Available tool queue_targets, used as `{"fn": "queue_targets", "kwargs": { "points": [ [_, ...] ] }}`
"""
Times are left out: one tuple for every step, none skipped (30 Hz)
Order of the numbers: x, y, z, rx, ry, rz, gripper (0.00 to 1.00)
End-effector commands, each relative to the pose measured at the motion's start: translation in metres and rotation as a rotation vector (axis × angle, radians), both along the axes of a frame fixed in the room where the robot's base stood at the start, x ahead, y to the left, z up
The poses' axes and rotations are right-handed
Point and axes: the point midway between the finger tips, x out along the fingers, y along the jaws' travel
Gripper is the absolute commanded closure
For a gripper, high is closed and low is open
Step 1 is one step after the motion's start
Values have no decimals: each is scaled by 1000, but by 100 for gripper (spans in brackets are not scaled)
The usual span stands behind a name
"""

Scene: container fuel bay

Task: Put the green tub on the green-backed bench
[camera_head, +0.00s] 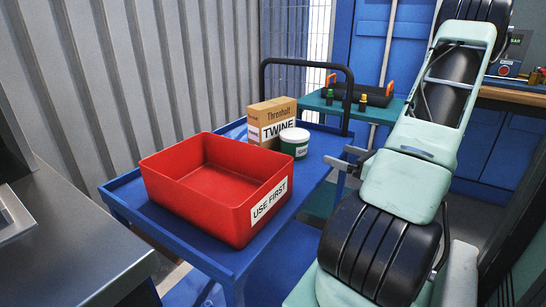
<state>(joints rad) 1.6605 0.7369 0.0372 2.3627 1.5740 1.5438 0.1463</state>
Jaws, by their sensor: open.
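The green tub (294,144) with a white lid stands upright on a blue trolley (225,268), beside a cardboard box labelled TWINE. My gripper (340,164) shows only in part, just right of the tub, mostly hidden behind my arm. It is open, apart from the tub, and I see nothing held in it. I cannot make out a bench with a green back for certain. A teal-topped table (319,102) stands behind the trolley, and a wooden-topped blue bench (515,96) stands at the far right.
A red bin (185,195) labelled USE FIRST fills the trolley's front, and looks empty. The TWINE box (269,122) touches or nearly touches the tub. The trolley's black handle (307,63) rises behind. A grey metal counter (70,245) stands at left.

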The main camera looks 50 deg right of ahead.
Motion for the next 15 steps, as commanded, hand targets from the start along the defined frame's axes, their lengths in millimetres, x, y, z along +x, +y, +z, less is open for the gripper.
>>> {"fn": "queue_targets", "kwargs": {
  "points": [
    [0, -3, -1, 2, -3, -11, 0],
    [3, -3, -1, 3, -4, -12, 0],
    [8, -3, -1, 2, -4, -10, 0],
    [14, -3, -1, 2, -4, -9, 0],
    [19, -3, -1, 2, -4, -8, 0],
    [27, -4, -1, 2, -4, -7, 0],
    [34, -4, -1, 2, -5, -5, 0],
    [40, -5, -1, 2, -3, -6, 0],
    [49, -5, -1, 3, -4, -5, 0],
    [55, -5, -1, 3, -5, -5, 0],
    [62, -6, -2, 3, -4, -5, 0],
    [70, -6, -2, 3, -4, -5, 0],
    [76, -7, -1, 3, -5, -5, 0],
    [82, -8, -2, 2, -4, -5, 0],
    [90, -8, -2, 1, -2, -6, 0]
  ]
}}
